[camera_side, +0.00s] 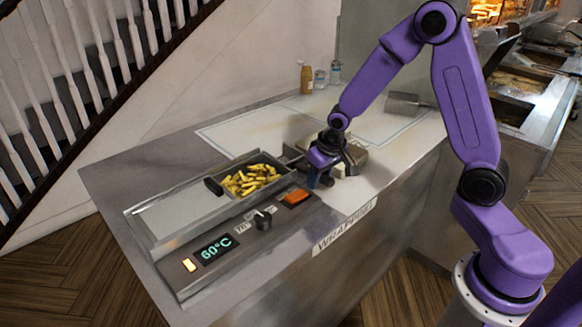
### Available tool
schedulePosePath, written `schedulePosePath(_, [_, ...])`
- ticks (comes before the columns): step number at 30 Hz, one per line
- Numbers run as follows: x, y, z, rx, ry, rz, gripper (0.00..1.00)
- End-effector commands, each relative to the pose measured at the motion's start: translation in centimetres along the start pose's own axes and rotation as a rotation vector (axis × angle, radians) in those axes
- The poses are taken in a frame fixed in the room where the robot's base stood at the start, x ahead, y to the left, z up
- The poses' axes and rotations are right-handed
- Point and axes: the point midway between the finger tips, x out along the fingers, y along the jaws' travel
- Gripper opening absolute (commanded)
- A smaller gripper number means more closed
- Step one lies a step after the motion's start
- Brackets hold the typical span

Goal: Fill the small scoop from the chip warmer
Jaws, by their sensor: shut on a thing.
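The chip warmer (180,214) is a long metal unit set along the counter's left side. Its lid is slid to the left, and its right end is open with yellow chips (252,180) showing inside. My gripper (318,168) is low over the counter, just right of the open chip bay. It is shut on what looks like the small scoop (291,152), a grey metal shape at the warmer's right end. The arm hides most of it, so I cannot tell whether it holds chips.
A larger metal scoop (403,105) lies on the counter behind the arm. A pale stack (354,160) sits close to the right of my gripper. Bottles (306,78) stand at the back. The warmer's front panel has a knob (262,220) and a lit display reading 60°C (216,249).

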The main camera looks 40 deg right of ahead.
Motion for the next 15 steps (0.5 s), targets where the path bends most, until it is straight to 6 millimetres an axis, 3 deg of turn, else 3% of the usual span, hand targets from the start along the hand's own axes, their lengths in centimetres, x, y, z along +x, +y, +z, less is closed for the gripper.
schedulePosePath(8, [-0.2, 0.0, -0.2, 0.000, 0.004, -0.001, 0.00])
schedulePosePath(15, [-2.0, -0.1, -0.7, 0.001, 0.006, -0.001, 0.00])
